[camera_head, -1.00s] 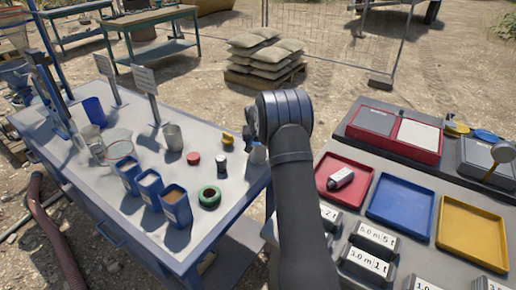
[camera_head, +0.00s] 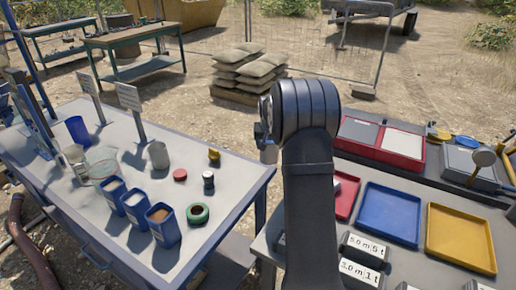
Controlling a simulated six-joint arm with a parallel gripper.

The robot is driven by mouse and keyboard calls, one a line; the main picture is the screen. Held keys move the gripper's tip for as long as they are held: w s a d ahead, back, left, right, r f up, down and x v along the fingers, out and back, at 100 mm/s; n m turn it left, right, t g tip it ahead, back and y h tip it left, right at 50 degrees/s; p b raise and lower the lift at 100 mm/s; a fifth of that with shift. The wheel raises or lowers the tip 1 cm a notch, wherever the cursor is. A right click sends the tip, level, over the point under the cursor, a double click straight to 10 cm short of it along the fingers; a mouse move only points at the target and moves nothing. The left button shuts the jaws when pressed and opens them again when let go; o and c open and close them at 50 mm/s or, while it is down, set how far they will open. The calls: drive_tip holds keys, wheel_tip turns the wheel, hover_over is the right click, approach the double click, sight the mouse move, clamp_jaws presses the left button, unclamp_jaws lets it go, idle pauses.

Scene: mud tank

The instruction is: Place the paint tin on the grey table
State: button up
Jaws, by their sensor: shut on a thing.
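My gripper (camera_head: 265,132) is mostly hidden behind my own dark arm in the head view. A small part of a pale grey metal thing, which looks like the paint tin (camera_head: 268,153), shows at the arm's left edge, held in it. The tin appears upright, by the right back corner of the grey table (camera_head: 232,178) in the picture; I cannot tell its height or whether it touches anything. The grey table has a pale top and a blue frame.
The grey table bears blue containers (camera_head: 162,225), a grey cup (camera_head: 159,155), a green ring (camera_head: 198,213), a red lid (camera_head: 180,175) and a small dark-and-white jar (camera_head: 208,180). Blue (camera_head: 390,215) and yellow (camera_head: 460,240) trays lie right of my arm.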

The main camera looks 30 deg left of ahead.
drive_tip(key=shift+w+d+r, duration=0.1)
drive_tip(key=shift+d+r, duration=0.35)
drive_tip(key=shift+d, duration=0.25)
